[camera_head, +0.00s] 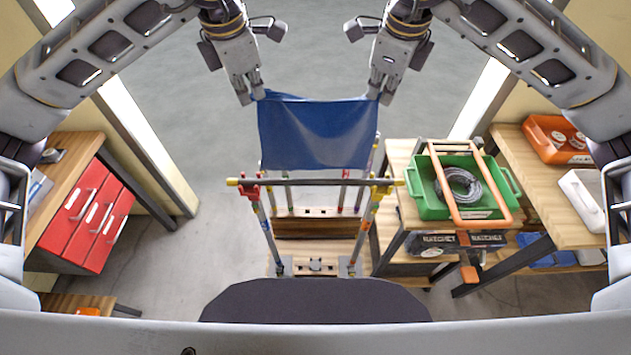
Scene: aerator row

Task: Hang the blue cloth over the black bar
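The blue cloth (315,132) is stretched between my two grippers and hangs down behind the black bar as seen from my head, its lower edge a little above the bar in the picture. The black bar (318,182) lies level across a stand with red holders near its ends. My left gripper (250,95) is shut on the cloth's upper left corner. My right gripper (381,95) is shut on its upper right corner. The cloth hides part of the stand's far side. I cannot tell whether cloth and bar touch.
A green tray (427,203) with a coiled cable and an orange frame stands on the right bench. An orange bin (538,148) and a white box (576,192) are further right. Red drawers (72,232) stand at the left. The floor behind the stand is clear.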

